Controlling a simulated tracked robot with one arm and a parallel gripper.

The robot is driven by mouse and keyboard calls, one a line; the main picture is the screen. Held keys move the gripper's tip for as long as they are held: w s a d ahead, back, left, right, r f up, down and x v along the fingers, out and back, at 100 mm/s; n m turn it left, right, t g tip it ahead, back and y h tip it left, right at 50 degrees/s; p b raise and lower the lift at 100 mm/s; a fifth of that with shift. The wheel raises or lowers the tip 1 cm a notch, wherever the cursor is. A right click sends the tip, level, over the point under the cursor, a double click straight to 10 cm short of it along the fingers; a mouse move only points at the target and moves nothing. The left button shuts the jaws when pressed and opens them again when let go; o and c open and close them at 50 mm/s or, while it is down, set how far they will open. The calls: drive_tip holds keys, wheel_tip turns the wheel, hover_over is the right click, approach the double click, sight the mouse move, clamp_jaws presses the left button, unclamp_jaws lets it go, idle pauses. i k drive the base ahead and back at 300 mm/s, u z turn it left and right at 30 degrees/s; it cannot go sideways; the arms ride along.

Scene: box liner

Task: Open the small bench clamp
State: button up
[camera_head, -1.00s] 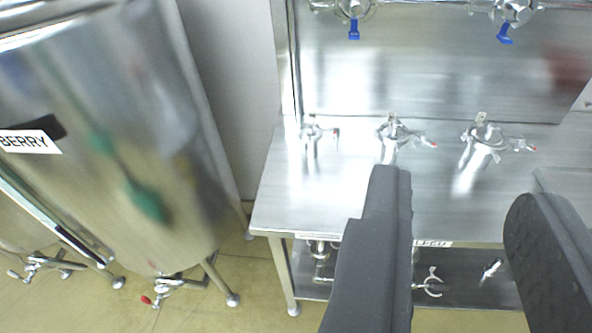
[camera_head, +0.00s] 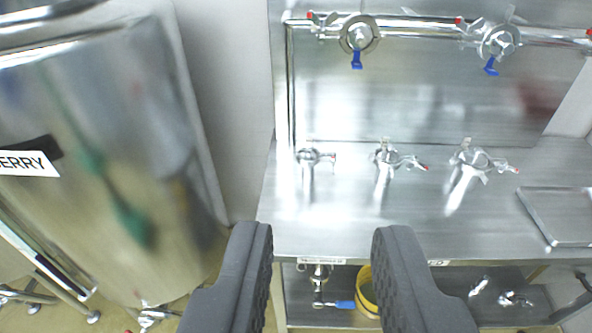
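Three metal clamps stand in a row at the back of the steel bench (camera_head: 340,225). The left clamp (camera_head: 309,157) looks the smallest and has a red-tipped end on its right side. The middle clamp (camera_head: 388,160) and right clamp (camera_head: 478,161) are larger and also have red tips. Whether the left clamp is open or closed is too small to tell. My gripper (camera_head: 322,232) is open and empty, with two dark grey fingers wide apart. In the picture, the fingertips lie over the bench's front part, below the left and middle clamps, with clear space between them and the clamps.
A pipe (camera_head: 410,27) with two blue-handled valves (camera_head: 357,58) (camera_head: 492,66) runs above the bench. A metal tray (camera_head: 560,217) lies at right. A large steel tank (camera_head: 110,190) stands at left. Below are a lower shelf with fittings and a yellow bucket (camera_head: 364,285).

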sight(308, 163)
drive_tip(key=u, duration=0.05)
drive_tip(key=i, duration=1)
drive_tip(key=z, duration=0.05)
